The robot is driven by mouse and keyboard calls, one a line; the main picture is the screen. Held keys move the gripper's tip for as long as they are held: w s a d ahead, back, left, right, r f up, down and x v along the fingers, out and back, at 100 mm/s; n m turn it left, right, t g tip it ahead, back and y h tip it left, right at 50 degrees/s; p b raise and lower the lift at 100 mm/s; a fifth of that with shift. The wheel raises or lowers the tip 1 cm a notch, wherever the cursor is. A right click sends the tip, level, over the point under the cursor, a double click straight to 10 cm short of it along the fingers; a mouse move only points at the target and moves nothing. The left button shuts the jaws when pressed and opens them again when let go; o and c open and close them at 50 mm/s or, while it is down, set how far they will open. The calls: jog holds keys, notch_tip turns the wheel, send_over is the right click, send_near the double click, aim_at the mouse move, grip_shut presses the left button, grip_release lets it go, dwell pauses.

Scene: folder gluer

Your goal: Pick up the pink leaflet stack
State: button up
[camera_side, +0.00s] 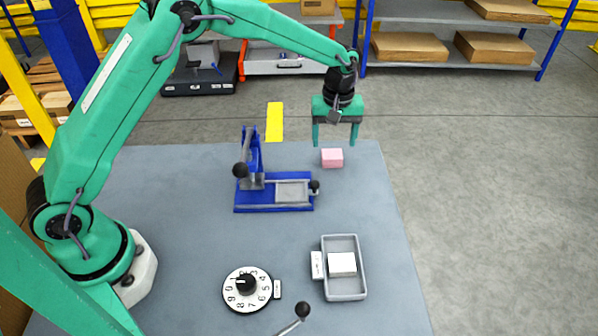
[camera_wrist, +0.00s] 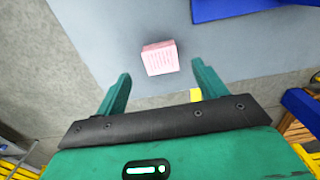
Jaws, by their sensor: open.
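The pink leaflet stack (camera_side: 332,158) is a small block lying on the grey-blue table (camera_side: 200,235) near its far right edge. It also shows in the wrist view (camera_wrist: 160,58), with faint lines of print on its face. My gripper (camera_side: 335,142) is open and empty, pointing down just above the stack. In the wrist view the two green fingers (camera_wrist: 160,84) are spread wide, and the stack lies a little beyond the tips, roughly centred between them. No finger visibly touches it.
A blue fixture (camera_side: 275,192) with a lever and black knobs stands left of the stack. Nearer are a grey tray (camera_side: 345,292) holding a white block (camera_side: 342,264), a numbered dial (camera_side: 247,289) and a black-knobbed lever (camera_side: 302,311). The table right of the fixture is mostly clear.

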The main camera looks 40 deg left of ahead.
aim_at(332, 154)
jog(key=shift+a+f, duration=0.1)
jog(key=shift+f, duration=2.25)
jog(key=shift+c, duration=0.4)
jog(key=c, duration=1)
